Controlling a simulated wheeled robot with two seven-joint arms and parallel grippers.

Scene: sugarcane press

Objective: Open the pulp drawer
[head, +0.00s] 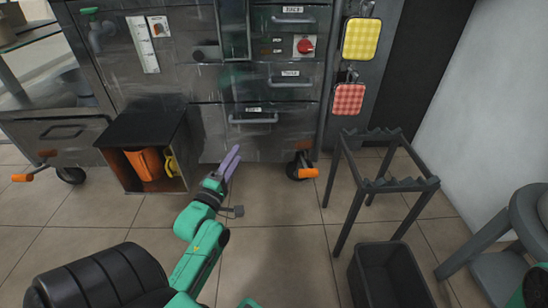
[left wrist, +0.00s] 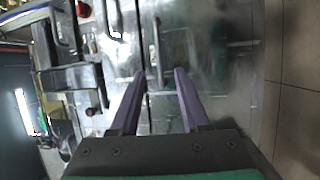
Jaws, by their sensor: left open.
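The pulp drawer (head: 262,135) is the low metal drawer at the bottom of the press cabinet, and it looks closed. Its small label is too blurred to read surely. Its horizontal bar handle (head: 253,119) is clear of my gripper. My left gripper (head: 233,158), with purple fingers, is just below and left of this handle in the head view. In the left wrist view my left gripper (left wrist: 161,73) is open and empty, and the handle (left wrist: 158,42) shows beyond the fingertips, roughly between them and apart from them. My right gripper is not in view.
The tools drawer (head: 290,92) is above. An open dark box (head: 122,167) with orange and yellow items stands left. A caster with an orange lever (head: 302,170) is right of the drawer. A grey rack (head: 400,184) and black bin (head: 388,275) stand further right. Tiled floor before the drawer is clear.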

